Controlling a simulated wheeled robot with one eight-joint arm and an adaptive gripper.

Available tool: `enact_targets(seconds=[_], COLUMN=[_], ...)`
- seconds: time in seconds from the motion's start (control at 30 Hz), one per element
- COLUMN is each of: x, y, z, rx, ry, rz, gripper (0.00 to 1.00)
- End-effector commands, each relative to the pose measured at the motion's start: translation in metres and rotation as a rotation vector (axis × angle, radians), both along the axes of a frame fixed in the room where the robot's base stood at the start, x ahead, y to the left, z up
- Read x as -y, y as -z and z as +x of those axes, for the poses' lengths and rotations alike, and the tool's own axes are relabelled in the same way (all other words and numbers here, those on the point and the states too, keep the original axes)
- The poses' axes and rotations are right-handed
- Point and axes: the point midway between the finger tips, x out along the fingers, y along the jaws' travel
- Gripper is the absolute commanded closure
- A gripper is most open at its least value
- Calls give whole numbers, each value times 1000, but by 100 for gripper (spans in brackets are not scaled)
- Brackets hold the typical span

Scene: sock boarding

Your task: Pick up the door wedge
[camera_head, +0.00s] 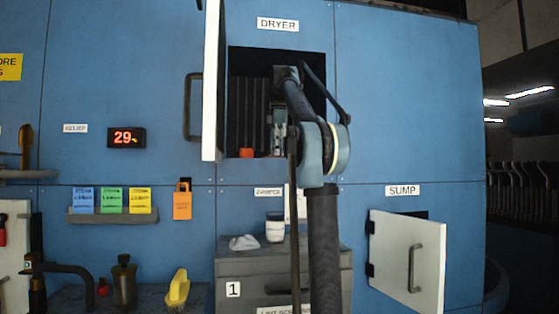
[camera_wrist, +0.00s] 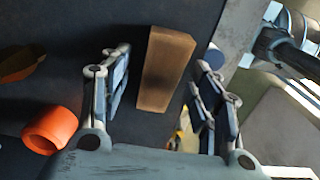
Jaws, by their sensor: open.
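The door wedge (camera_wrist: 165,70) is a brown wooden block. In the wrist view it lies on a dark surface, ahead of and between the two fingers. My gripper (camera_wrist: 160,84) is open, with one finger to each side of the wedge. Gaps show between the wedge and both fingers, so it is not gripped. In the head view my gripper (camera_head: 279,138) reaches into the open dryer compartment. I cannot make out the wedge in that view.
An orange cylindrical object (camera_wrist: 50,130) lies left of the fingers. It seems to be the orange thing (camera_head: 246,153) at the dryer opening. The white dryer door (camera_head: 213,80) stands open at left. The white sump door (camera_head: 407,262) is open at lower right.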

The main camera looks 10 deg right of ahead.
Motion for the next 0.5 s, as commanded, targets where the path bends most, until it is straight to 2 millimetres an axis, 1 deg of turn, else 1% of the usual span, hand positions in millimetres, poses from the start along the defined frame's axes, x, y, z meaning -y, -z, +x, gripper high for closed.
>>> enact_targets(seconds=[0.17, 0.2, 0.27, 0.3, 0.37, 0.4, 0.5], x=[0, 0, 0, 0, 1, 1, 1], y=[0, 0, 0, 0, 0, 0, 0], z=[0, 0, 0, 0, 0, 0, 0], rx=[0, 0, 0, 0, 0, 0, 0], ry=[0, 0, 1, 1, 1, 1, 2], rz=[0, 0, 0, 0, 0, 0, 0], gripper=[43, 46, 59, 68, 82, 91, 91])
